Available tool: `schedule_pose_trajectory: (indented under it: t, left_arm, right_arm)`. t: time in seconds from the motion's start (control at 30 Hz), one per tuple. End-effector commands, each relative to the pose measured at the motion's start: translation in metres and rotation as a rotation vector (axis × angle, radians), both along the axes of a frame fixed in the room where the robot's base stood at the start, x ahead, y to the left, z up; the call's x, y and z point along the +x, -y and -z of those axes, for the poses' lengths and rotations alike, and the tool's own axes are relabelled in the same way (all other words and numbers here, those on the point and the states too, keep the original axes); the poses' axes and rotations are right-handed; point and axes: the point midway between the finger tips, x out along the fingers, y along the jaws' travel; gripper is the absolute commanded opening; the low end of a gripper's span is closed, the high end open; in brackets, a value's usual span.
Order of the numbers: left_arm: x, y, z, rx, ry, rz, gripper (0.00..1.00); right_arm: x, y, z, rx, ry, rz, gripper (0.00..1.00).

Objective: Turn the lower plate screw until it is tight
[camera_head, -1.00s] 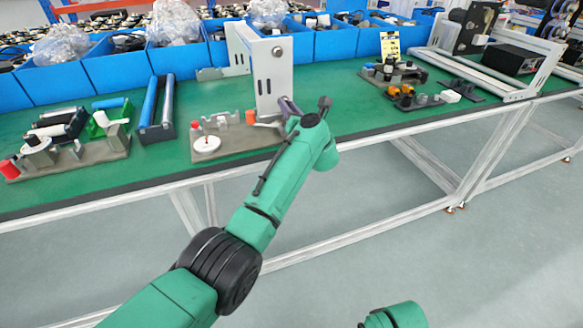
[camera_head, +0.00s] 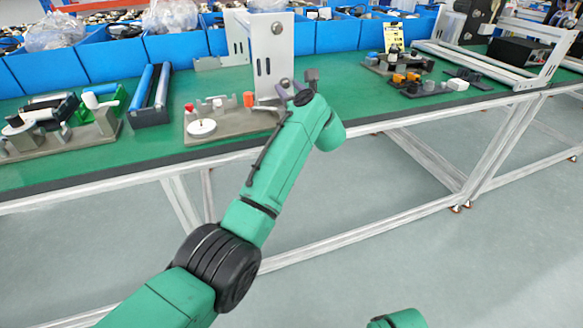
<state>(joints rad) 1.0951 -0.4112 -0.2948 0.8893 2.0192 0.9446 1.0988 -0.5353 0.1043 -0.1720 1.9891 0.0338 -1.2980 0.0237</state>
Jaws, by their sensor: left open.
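The upright grey plate (camera_head: 266,62) stands on the bench, with slots in its face. A round upper screw (camera_head: 277,28) sits near its top edge. The lower plate screw (camera_head: 286,83) shows as a small round spot near the plate's lower right, just above my gripper. My left gripper (camera_head: 288,94) is open at the plate's lower right corner, close to this screw. Its fingers are small and partly hidden by my wrist, so I cannot tell whether they touch the screw. My right gripper is out of view.
A grey tool base (camera_head: 225,127) with a white disc (camera_head: 201,128) lies left of the gripper. Blue rollers (camera_head: 152,95) stand further left. Blue bins (camera_head: 110,62) line the back. Bare green bench (camera_head: 350,100) lies to the right.

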Motion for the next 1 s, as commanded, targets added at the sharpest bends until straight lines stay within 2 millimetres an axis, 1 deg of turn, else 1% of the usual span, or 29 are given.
schedule_pose_trajectory:
  t: [0.03, 0.1, 0.23, 0.67, 0.87, 0.9, 0.93, 0.97, 1.0]
  left_arm:
    - [0.0, 0.0, 0.007, -0.063, 0.023, 0.0, 0.47]
    - [0.0, -0.001, 0.007, -0.171, 0.06, -0.001, 0.47]
    - [0.0, 0.0, 0.002, -0.308, 0.106, 0.0, 0.47]
    - [0.0, -0.001, -0.002, -0.313, 0.106, 0.0, 0.47]
    - [0.0, -0.001, 0.0, -0.313, 0.106, 0.0, 0.47]
    - [0.0, -0.001, 0.0, -0.313, 0.106, 0.0, 0.4]
    - [0.0, -0.001, 0.0, -0.313, 0.106, 0.0, 0.28]
    - [0.0, -0.001, 0.0, -0.312, 0.106, 0.0, 0.17]
    - [0.0, -0.001, 0.0, -0.312, 0.106, 0.0, 0.02]
  right_arm:
    - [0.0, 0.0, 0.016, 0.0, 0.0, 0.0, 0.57]
    - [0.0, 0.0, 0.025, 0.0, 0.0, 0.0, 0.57]
    - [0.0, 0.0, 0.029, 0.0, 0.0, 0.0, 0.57]
    - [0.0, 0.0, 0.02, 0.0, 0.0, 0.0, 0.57]
    - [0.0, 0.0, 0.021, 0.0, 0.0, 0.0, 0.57]
    - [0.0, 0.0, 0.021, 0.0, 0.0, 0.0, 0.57]
    - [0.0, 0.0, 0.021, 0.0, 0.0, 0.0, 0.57]
    - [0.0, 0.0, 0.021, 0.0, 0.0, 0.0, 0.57]
    - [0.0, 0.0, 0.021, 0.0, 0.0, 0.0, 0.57]
